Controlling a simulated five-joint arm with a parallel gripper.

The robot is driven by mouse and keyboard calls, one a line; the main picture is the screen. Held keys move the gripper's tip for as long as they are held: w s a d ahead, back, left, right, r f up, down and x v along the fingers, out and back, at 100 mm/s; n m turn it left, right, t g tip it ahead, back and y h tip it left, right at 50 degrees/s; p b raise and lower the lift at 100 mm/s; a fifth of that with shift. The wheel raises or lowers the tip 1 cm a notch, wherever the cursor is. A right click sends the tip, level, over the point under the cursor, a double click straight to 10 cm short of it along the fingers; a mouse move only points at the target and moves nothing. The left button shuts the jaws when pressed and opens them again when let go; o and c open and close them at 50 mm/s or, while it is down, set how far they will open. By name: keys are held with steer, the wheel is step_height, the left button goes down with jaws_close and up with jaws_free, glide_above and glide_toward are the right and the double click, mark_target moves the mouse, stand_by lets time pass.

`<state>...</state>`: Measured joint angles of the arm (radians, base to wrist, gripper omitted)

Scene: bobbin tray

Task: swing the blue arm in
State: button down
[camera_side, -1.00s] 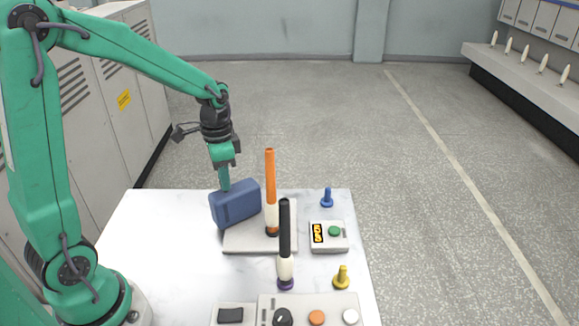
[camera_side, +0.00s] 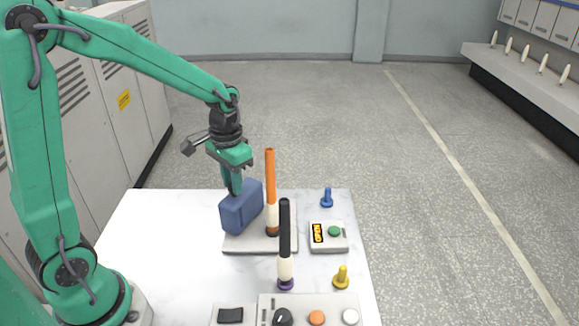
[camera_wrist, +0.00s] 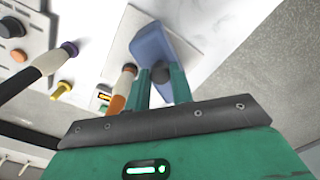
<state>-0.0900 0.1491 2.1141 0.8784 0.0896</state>
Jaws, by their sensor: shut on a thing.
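The blue arm (camera_side: 243,208) is a thick, rounded blue block over the left part of a grey base plate (camera_side: 262,246). It stands close to the left of the orange bobbin (camera_side: 270,178). In the wrist view the blue arm (camera_wrist: 150,42) lies under my fingers. My gripper (camera_side: 234,189) points down at its top, and its fingers (camera_wrist: 160,76) are closed around a dark round knob (camera_wrist: 160,74) there. The far side of the blue arm is hidden in the side view.
A black bobbin (camera_side: 285,240) stands in front. A small box (camera_side: 328,237) with a green button and an orange display is at the right. Blue (camera_side: 327,198) and yellow (camera_side: 341,277) pegs stand nearby. A control panel (camera_side: 300,305) lies at the front. The left table is clear.

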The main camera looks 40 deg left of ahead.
mark_target(241, 197)
steer(key=shift+w+d+n, duration=0.2)
steer(key=shift+d+n, duration=0.2)
steer(key=shift+n, duration=0.3)
steer(key=shift+w+d+n, duration=0.15)
steer(key=shift+d+n, duration=0.2)
steer(key=shift+n, duration=0.35)
steer(key=shift+r, duration=0.1)
steer(key=c, duration=1.2)
jaws_free()
step_height(241, 197, up, 8)
